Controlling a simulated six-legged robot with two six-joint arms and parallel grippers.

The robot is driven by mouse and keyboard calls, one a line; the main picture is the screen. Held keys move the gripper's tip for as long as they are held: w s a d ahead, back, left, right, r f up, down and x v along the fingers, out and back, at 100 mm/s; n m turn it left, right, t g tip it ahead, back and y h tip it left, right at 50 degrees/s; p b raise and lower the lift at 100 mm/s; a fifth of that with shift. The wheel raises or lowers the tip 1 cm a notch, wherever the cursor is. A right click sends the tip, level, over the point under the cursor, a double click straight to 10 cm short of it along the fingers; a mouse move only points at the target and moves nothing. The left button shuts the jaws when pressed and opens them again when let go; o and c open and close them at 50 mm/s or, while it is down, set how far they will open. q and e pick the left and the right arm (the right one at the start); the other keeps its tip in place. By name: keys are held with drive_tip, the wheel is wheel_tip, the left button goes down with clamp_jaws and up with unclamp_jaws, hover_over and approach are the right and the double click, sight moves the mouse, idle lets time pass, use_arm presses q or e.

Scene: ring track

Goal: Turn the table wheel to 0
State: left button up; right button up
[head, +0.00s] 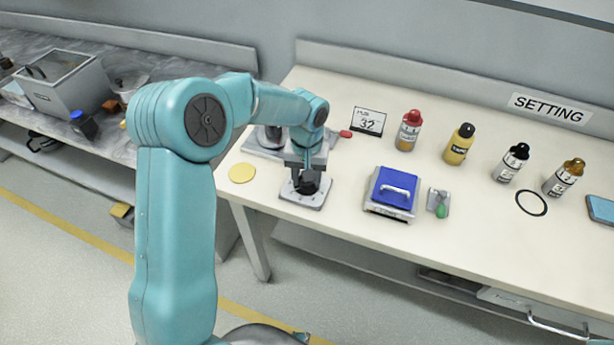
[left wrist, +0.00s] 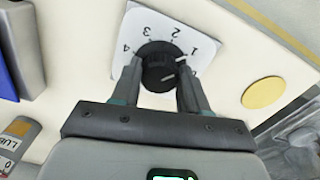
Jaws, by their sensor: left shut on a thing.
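The table wheel is a black ribbed knob (left wrist: 160,66) on a white dial plate (left wrist: 128,28) marked 1, 2, 3 and 4. In the left wrist view its white mark points right, close to the 1 and a little below it. No 0 is readable; a finger covers part of the dial there. In the head view the knob (head: 309,184) and its plate (head: 291,196) sit near the table's front edge. My left gripper (left wrist: 160,86) is shut on the knob from above, one finger on each side; it also shows in the head view (head: 307,180). My right gripper is not in view.
A yellow disc (head: 242,173) lies left of the dial. A blue-topped scale (head: 390,193) and a small green-knobbed device (head: 439,204) stand to the right. A grey bin (head: 67,85) stands on the left counter.

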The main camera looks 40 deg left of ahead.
use_arm(q)
drive_tip(key=m, duration=0.4)
drive_tip(key=shift+a+r+m, duration=0.1)
drive_tip(key=shift+m, duration=0.2)
drive_tip(key=shift+w+m, duration=0.1)
drive_tip(key=shift+m, duration=1.4)
drive_tip(key=o, duration=1.1)
drive_tip(key=shift+c, duration=0.2)
wheel_tip(320, 180, up, 16)
drive_tip(key=p, duration=0.1)
drive_tip(key=shift+r, duration=0.1)
